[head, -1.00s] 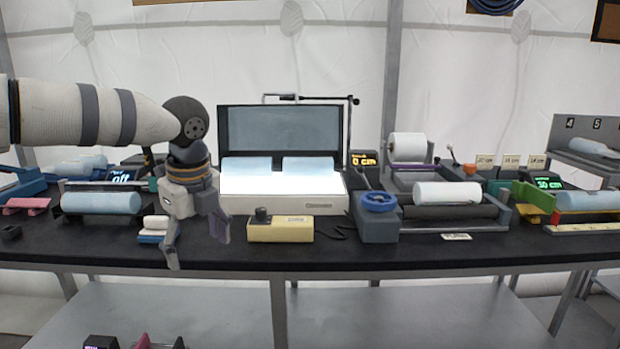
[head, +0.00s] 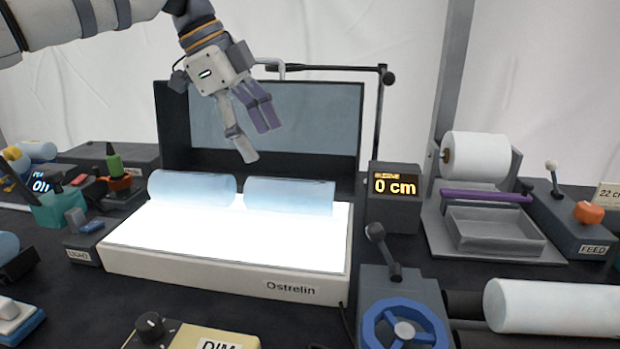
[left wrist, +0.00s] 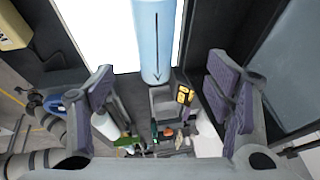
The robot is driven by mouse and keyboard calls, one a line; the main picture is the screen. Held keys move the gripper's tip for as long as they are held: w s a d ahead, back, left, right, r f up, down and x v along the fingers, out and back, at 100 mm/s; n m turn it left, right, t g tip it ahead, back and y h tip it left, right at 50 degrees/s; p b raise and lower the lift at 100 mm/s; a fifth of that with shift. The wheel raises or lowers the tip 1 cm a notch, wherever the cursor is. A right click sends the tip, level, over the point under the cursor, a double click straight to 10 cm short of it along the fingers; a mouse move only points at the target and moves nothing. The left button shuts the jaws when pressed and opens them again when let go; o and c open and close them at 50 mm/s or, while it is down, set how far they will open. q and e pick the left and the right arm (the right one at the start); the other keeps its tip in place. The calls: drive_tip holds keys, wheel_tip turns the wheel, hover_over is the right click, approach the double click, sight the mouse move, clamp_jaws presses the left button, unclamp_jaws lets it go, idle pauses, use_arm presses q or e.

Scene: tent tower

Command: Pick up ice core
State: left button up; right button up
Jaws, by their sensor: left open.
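Two pale blue ice cores lie end to end along the back of the lit white light table (head: 220,278): a left core (head: 192,188) and a right core (head: 290,194). My left gripper (head: 256,142) is open and empty, pointing down above and behind the cores, near the gap between them. In the left wrist view, one core (left wrist: 153,38) with a dark arrow along it lies ahead between the open fingers of my left gripper (left wrist: 160,72), apart from them. My right gripper is not in view.
A dark upright panel (head: 290,125) stands right behind the cores. A 0 cm display (head: 395,186) stands to the right, beside a white roll (head: 474,160) on its stand. A blue handwheel (head: 403,330) and a white cylinder (head: 550,306) are at the front right.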

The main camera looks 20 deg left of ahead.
sight(279, 181)
use_arm(q)
drive_tip(key=f, duration=0.2)
drive_tip(key=d+f, duration=0.1)
drive_tip(key=f, duration=0.1)
drive_tip(key=shift+s+d, duration=0.15)
drive_tip(key=b+x, duration=0.1)
drive_tip(key=x, duration=0.6)
drive_tip(key=shift+f, duration=0.1)
drive_tip(key=c, duration=1.6)
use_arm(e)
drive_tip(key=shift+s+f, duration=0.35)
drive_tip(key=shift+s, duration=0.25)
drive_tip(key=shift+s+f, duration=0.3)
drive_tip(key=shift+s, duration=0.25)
use_arm(q)
drive_tip(key=shift+w+r, duration=0.2)
